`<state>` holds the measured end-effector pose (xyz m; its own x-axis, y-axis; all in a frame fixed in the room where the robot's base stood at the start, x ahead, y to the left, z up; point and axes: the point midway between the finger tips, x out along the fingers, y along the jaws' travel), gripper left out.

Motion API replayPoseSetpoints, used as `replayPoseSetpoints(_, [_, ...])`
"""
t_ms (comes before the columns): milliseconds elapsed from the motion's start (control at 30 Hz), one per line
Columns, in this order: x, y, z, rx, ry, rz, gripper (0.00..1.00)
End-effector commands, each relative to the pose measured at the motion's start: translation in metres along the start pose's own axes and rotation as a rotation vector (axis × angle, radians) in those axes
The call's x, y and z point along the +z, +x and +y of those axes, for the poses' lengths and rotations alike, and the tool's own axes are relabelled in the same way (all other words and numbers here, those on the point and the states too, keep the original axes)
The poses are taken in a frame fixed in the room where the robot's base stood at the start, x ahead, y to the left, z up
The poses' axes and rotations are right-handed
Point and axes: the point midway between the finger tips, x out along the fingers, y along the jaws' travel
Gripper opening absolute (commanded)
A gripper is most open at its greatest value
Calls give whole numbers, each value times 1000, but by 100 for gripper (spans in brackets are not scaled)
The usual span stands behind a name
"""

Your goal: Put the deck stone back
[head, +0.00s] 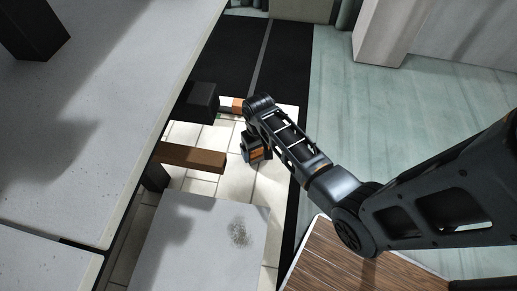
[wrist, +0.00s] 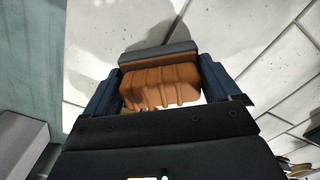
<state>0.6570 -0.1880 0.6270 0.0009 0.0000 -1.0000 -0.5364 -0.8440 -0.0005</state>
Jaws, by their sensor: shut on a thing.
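My gripper (head: 255,151) is shut on a brown ribbed block (wrist: 158,86) with a dark grey strip along its far side. In the wrist view the two dark blue fingers (wrist: 155,72) stand on either side of the block. In the head view the held block shows as a small orange-brown piece (head: 258,155), partly hidden by my gripper, over the pale tiled floor. Pale slabs (head: 110,110) form a wide deck on the left, apart from my gripper. I cannot tell which piece is the deck stone.
A brown beam (head: 190,157) and a dark block (head: 198,100) jut out by the deck's right edge. A pale slab with a speckled smudge (head: 205,240) lies below. A dark post (head: 32,25) stands on the deck. A wood-topped surface (head: 340,262) is at lower right.

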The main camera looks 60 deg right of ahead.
Motion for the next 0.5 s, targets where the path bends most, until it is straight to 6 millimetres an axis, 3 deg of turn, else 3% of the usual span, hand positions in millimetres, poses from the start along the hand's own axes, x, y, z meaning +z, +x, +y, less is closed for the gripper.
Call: replayPoseSetpoints(500, [0, 6, 0, 0, 0, 1, 62])
